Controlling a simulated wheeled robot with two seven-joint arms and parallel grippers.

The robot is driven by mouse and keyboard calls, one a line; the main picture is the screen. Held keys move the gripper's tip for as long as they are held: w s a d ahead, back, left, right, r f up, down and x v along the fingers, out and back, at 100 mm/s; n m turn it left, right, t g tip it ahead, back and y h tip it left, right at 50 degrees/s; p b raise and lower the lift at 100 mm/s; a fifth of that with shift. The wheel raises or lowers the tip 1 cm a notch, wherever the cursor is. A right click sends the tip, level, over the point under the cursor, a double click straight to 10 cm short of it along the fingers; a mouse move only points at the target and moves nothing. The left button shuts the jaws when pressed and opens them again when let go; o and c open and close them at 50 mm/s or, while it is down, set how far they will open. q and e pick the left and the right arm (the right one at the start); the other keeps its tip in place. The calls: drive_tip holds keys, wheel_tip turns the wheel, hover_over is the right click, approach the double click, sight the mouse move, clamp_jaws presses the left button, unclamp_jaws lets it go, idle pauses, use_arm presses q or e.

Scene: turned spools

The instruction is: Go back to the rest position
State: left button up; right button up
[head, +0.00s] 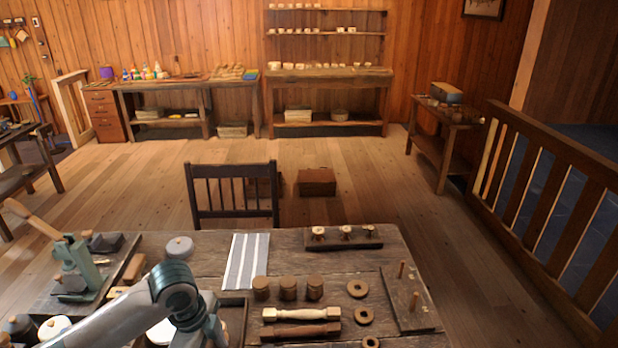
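My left arm comes in from the lower left, with a teal joint, and bends down toward the bottom edge. Its gripper is not in view, and neither is my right arm or gripper. On the worktable (210,240), three brown wooden cylinders (288,289) stand in a row. A pale turned spindle (301,314) and a darker turned spindle (300,331) lie in front of them. Brown rings (357,288) lie to their right. A board with upright pegs (417,313) lies at the right edge. A dark rack (370,242) at the back holds three small pale-topped pieces.
A striped cloth (246,262) and a grey round lid (179,247) lie behind my arm. A green press (75,268) with a wooden handle stands on the left. Part of a dark tray (237,301) shows beside my arm. A chair (232,190) stands behind the table.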

use_arm(q)
drive_tip(key=s+d+f+n+t+h, duration=0.2)
drive_tip(key=s+d+f+n, duration=0.55)
drive_tip(key=s, duration=0.25)
drive_tip(key=s+a+f+n+y, duration=0.1)
drive_tip(key=s+a+f+n, duration=0.1)
drive_tip(key=s+a+n, duration=0.4)
drive_tip(key=s+a+f+n+y, duration=0.2)
drive_tip(key=s+a+f+n, duration=0.15)
drive_tip(key=s, duration=0.55)
drive_tip(key=s+f+b+x, duration=0.1)
drive_tip(key=s+x, duration=0.2)
drive_tip(key=x, duration=1)
drive_tip(key=s+f+x, duration=0.1)
drive_tip(key=s+x, duration=0.2)
drive_tip(key=x, duration=1.1)
drive_tip(key=s+a+f+g, duration=0.1)
drive_tip(key=s+a+f, duration=0.1)
drive_tip(key=s+f, duration=0.7)
drive_tip(key=s+a+f+b, duration=0.1)
drive_tip(key=s+a+f, duration=0.1)
drive_tip(key=s+f, duration=0.8)
drive_tip(key=shift+s+g, duration=0.4)
